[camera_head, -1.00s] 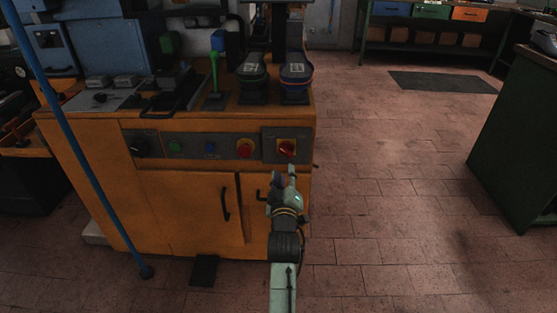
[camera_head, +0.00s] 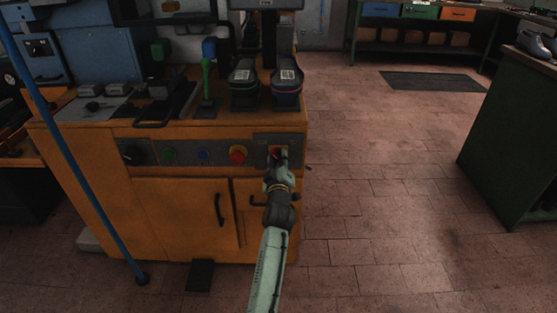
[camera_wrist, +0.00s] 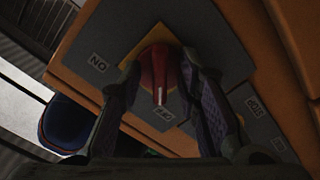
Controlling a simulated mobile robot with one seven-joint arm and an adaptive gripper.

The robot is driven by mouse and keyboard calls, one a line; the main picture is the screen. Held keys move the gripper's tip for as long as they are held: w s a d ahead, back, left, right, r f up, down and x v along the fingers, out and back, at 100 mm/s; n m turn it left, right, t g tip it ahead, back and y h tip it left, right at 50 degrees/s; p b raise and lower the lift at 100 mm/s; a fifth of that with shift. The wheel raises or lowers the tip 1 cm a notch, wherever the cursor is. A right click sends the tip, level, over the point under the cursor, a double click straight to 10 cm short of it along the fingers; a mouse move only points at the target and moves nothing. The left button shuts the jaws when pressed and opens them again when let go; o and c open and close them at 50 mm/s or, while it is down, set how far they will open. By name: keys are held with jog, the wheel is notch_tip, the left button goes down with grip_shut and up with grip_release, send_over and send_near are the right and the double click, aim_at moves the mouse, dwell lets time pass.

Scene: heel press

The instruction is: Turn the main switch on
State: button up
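The main switch is a red rotary knob (camera_wrist: 158,72) on a yellow plate, at the right end of the control panel. In the wrist view its grip points down towards a small label (camera_wrist: 163,113) that I cannot read clearly. An "ON" label (camera_wrist: 97,63), upside down, lies to the left. My gripper (camera_wrist: 160,75) is open, with one finger on each side of the knob. Whether the fingers touch it I cannot tell. In the head view my gripper (camera_head: 278,156) is at the switch and hides most of it.
The orange cabinet (camera_head: 180,215) carries the panel, with a black dial (camera_head: 132,154), a green button (camera_head: 169,154), a blue button (camera_head: 204,155) and a red button (camera_head: 238,155). Two shoe forms (camera_head: 287,82) stand on top.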

jog(key=shift+c, duration=0.5)
grip_shut()
jog(key=shift+m, duration=0.3)
jog(key=m, duration=0.3)
jog(key=shift+m+b, duration=0.3)
jog(key=shift+b, duration=0.1)
jog(key=m, duration=0.4)
jog(key=shift+m, duration=0.3)
jog(key=m, duration=0.4)
jog(key=shift+b, duration=0.3)
jog(key=shift+m, duration=2.5)
